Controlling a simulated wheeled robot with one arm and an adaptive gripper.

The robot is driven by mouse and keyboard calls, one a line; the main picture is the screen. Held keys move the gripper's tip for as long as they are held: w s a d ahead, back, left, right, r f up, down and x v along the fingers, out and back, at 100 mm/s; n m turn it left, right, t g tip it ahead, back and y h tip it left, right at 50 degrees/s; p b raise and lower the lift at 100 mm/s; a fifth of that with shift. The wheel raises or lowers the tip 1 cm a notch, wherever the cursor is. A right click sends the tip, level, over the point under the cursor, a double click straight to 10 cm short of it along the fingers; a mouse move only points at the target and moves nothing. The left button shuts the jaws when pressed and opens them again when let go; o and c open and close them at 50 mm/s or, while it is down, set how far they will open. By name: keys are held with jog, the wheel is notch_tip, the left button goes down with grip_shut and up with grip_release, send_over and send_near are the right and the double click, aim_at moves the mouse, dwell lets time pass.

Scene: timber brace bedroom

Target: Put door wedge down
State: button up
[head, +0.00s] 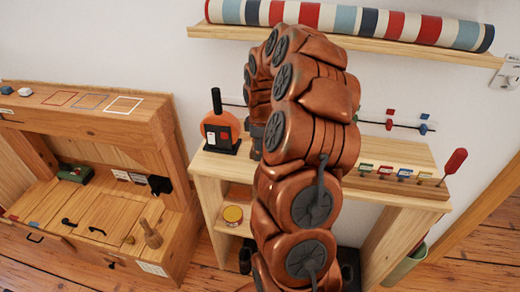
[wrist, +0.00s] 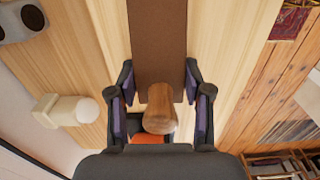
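My gripper (wrist: 159,80) shows in the wrist view with a dark finger on each side of a long brown piece, which I take to be the door wedge (wrist: 158,40). Both fingertips appear to press its sides, and it runs out past them to the top edge. A rounded wooden knob (wrist: 160,108) is at its near end, between the fingers. Pale wood lies behind the piece; whether they touch I cannot tell. In the head view my copper arm hides most of the gripper and the wedge.
A pale wooden shelf unit (head: 210,165) stands against the wall behind my arm. An orange round thing with a black post (head: 216,128) and a red-handled rod (head: 455,162) are on it. A striped roll (head: 350,20) lies on the wall shelf above. A wooden bench (head: 95,125) is at left.

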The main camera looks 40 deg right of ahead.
jog(key=o, duration=0.4)
jog(key=shift+o, duration=0.2)
notch_tip(320, 180, up, 12)
jog(key=b, duration=0.2)
jog(key=shift+r+b, duration=0.15)
jog(key=shift+b, duration=0.2)
